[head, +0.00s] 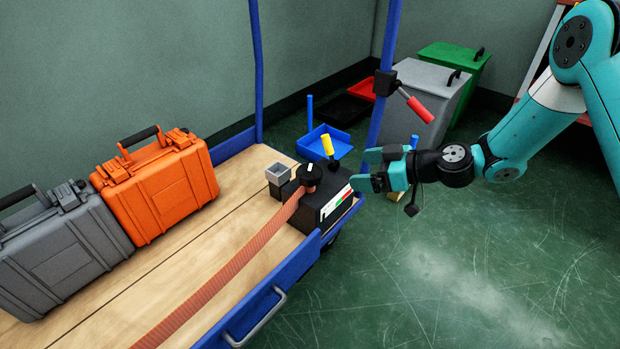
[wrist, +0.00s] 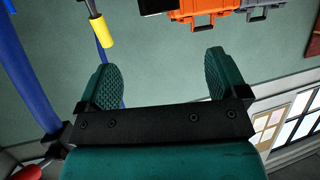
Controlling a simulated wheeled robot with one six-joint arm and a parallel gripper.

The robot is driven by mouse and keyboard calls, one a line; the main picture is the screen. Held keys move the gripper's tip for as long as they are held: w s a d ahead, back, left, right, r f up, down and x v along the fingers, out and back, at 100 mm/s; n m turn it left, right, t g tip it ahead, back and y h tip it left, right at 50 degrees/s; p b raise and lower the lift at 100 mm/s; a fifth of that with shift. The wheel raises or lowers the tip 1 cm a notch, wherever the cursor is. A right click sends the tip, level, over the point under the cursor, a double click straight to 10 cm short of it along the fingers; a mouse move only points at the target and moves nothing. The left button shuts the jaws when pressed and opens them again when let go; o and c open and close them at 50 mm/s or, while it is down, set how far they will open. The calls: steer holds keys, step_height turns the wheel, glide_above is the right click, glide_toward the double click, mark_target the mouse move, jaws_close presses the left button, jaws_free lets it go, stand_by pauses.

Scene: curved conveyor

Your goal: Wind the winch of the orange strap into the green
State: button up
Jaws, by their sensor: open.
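The winch (head: 312,212) is a black box at the right end of the wooden cart bed, with a black drum (head: 311,179) on top. The orange strap (head: 225,284) runs from it toward the lower left and lies along the bed. A yellow handle (head: 328,146) stands up at the winch; it also shows in the wrist view (wrist: 101,32). A gauge strip (head: 337,201) with white, red and green parts is on the winch's right side; its pointer is too small to read. My gripper (head: 366,170) is open and empty, right of the winch and apart from the handle.
A blue post (head: 385,75) carries a red-handled lever (head: 418,108) behind my gripper. Orange (head: 165,188) and grey (head: 62,250) cases stand on the bed. A small grey square cup (head: 279,178) is beside the winch. Grey (head: 425,95) and green bins stand behind. The floor at right is clear.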

mark_target(312, 172)
steer(key=b+x, duration=0.2)
steer(key=x, duration=0.4)
steer(key=b+x, duration=0.3)
steer(key=x, duration=0.4)
steer(key=shift+a+f, duration=0.25)
steer(key=shift+f, duration=0.1)
steer(key=shift+w+a+f, duration=0.1)
steer(key=shift+w+a, duration=0.1)
steer(key=shift+a, duration=0.2)
steer(key=c, duration=0.9)
